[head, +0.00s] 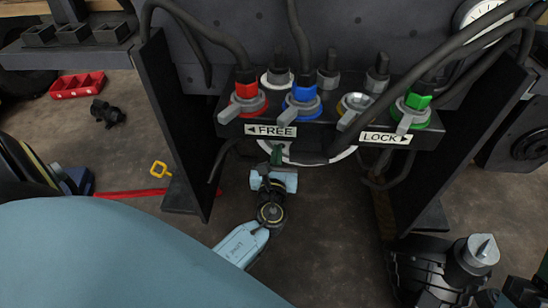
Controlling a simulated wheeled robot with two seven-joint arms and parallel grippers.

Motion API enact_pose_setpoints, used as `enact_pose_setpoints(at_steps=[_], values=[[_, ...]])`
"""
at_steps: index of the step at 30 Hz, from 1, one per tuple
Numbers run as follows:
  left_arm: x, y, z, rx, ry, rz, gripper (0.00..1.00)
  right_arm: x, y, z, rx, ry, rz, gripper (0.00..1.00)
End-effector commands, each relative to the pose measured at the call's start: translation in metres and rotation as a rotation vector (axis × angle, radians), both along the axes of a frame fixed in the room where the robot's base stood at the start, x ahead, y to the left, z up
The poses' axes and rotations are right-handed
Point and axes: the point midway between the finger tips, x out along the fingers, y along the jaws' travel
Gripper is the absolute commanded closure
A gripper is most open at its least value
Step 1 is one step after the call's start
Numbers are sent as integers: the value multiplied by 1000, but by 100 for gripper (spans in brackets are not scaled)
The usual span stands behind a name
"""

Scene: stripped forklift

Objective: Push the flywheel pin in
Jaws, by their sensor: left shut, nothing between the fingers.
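The flywheel shows as a pale ring (335,157) partly hidden below the connector panel. A small green piece (277,153), which looks like the pin, stands at the ring's left part. My left gripper (275,170) comes up from below, shut and empty, with its tip right at the green piece. I cannot tell whether they touch or how deep the pin sits. My right gripper does not show clearly.
The panel above carries red (247,92), blue (302,96) and green (417,103) levered connectors, with FREE (270,131) and LOCK (385,138) labels. Dark plates stand left (172,120) and right (470,130). Cables hang around. A red tray (77,85) lies on the floor.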

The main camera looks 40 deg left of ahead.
Motion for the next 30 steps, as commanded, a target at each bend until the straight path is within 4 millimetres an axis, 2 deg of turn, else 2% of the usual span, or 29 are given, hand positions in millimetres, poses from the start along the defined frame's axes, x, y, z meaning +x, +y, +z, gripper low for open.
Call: enact_pose_setpoints(at_steps=[3, 9, 30], values=[[-21, -12, 1, -1, 3, -1, 100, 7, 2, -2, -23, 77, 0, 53], [-39, -23, -1, 0, 2, 0, 100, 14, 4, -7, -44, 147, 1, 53], [-42, -25, -2, 0, 2, 0, 100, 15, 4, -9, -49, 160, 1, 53]])
